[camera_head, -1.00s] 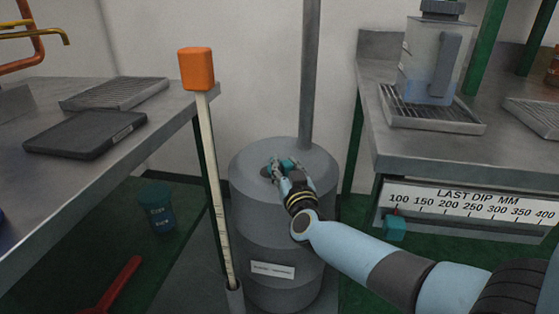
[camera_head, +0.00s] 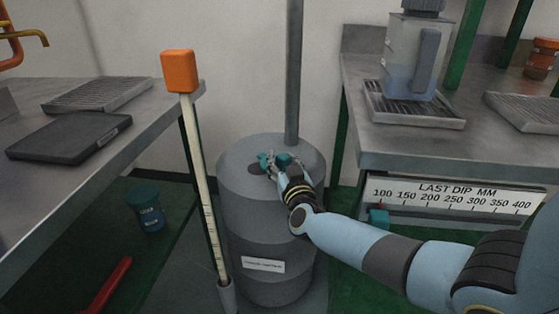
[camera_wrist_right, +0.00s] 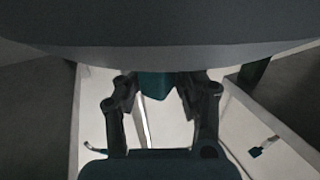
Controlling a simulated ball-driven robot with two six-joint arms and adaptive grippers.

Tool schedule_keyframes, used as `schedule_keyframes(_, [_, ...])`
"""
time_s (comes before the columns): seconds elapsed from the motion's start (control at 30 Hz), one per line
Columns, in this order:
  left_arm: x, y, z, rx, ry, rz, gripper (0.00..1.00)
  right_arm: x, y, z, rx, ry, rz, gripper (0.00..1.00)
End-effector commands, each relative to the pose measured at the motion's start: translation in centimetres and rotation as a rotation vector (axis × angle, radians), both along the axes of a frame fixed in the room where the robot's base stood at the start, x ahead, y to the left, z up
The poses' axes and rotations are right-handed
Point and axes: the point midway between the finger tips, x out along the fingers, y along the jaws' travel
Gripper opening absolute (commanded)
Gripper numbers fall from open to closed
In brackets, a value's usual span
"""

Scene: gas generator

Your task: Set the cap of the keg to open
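The grey keg (camera_head: 270,222) stands on the floor between two benches. A dark round spot (camera_head: 255,168) shows on its top, left of my right gripper (camera_head: 275,161). Small teal parts show at the fingers there; which belongs to the cap is hard to tell in the head view. In the right wrist view, a teal piece, apparently the cap (camera_wrist_right: 156,86), sits between the two dark fingers of my right gripper (camera_wrist_right: 157,84), which appear to press on both its sides. The grey keg fills the top of that view. My left gripper is not in view.
A dipstick with an orange head (camera_head: 178,70) stands upright left of the keg. A grey pipe (camera_head: 294,80) rises behind the keg. The left bench (camera_head: 75,165) and right bench (camera_head: 420,145) flank it.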

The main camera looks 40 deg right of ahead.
Motion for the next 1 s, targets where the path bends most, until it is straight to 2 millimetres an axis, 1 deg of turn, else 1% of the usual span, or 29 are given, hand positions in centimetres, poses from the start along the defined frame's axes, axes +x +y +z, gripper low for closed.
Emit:
schedule_keyframes(0.03, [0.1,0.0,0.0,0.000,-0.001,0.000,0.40,-0.1,0.0,-0.2,0.000,0.005,0.001,0.40])
schedule_keyframes(0.1, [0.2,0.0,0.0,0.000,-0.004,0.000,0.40,-0.1,0.1,-0.2,0.001,0.004,0.002,0.49])
schedule_keyframes(0.13, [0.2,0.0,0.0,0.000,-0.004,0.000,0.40,0.0,0.1,-0.1,0.001,0.003,0.002,0.50])
schedule_keyframes(0.3, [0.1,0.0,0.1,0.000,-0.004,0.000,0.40,0.1,0.2,0.0,0.003,0.001,0.004,0.50])
schedule_keyframes(0.37, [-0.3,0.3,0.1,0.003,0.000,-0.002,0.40,0.1,0.2,0.0,0.003,0.001,0.004,0.50])
schedule_keyframes(0.47, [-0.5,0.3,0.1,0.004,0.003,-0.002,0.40,-0.4,0.5,-0.1,0.004,0.001,0.005,0.50])
schedule_keyframes(0.57, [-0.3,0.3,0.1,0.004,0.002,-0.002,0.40,-1.7,1.1,-0.1,0.004,0.003,0.005,0.50])
schedule_keyframes(0.8, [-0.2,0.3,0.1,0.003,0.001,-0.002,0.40,-6.6,3.4,-0.1,0.005,0.003,0.002,0.50])
schedule_keyframes(0.9, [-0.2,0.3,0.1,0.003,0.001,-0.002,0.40,-8.4,4.2,-0.1,0.004,0.003,0.002,0.50])
schedule_keyframes(1.0, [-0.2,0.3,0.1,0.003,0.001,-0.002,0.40,-9.7,4.8,-0.1,0.004,0.003,0.001,0.50])
